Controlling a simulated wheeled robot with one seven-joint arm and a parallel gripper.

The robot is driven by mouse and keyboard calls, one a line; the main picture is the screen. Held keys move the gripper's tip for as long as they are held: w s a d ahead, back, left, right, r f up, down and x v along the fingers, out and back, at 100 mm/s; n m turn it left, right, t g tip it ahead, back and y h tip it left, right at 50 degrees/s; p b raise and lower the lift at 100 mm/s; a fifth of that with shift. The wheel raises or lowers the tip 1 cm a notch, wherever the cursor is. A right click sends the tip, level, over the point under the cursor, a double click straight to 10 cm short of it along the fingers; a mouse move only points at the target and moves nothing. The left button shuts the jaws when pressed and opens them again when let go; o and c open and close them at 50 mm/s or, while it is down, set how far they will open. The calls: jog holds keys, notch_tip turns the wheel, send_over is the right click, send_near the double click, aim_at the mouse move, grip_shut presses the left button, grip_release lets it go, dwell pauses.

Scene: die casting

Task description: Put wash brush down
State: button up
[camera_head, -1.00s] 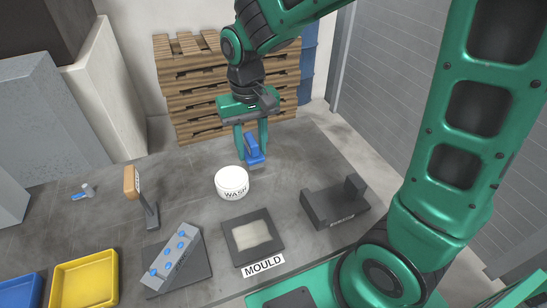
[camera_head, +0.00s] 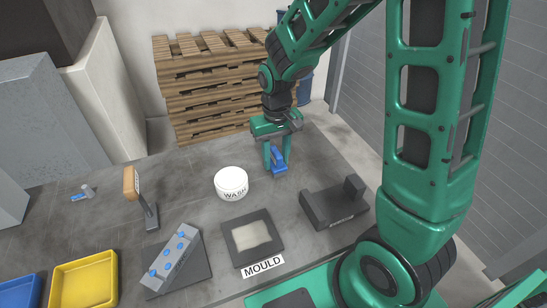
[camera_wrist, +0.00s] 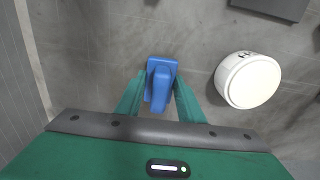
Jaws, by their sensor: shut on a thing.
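The wash brush (camera_head: 279,164) is blue and sits between the fingers of my gripper (camera_head: 277,160). My gripper is shut on it and points down at the right back part of the table. In the wrist view the brush (camera_wrist: 161,82) shows between the two green fingertips (camera_wrist: 160,92). The brush is at or just above the table surface; I cannot tell if it touches. The white wash pot (camera_head: 231,183), marked WASH, stands to the left of the brush, apart from it. In the wrist view the pot (camera_wrist: 250,80) is on the right.
A dark mould (camera_head: 251,236) with a MOULD label lies in front of the pot. A dark holder (camera_head: 333,205) stands front right of the brush. A sloped block with blue pegs (camera_head: 172,262), a yellow tray (camera_head: 84,278) and an upright stand (camera_head: 133,183) are left. Pallets (camera_head: 210,90) stand behind.

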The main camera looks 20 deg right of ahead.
aim_at(276, 151)
jog(key=o, duration=1.3)
notch_tip(276, 151, up, 12)
jog(key=shift+r, duration=0.1)
jog(key=s+d+m, duration=0.3)
jog(key=s+d, duration=0.5)
jog(key=s, duration=0.3)
jog(key=s+d+m, duration=0.3)
jog(key=s+d, duration=0.6)
jog(key=s, duration=0.3)
jog(key=shift+s+r, duration=0.2)
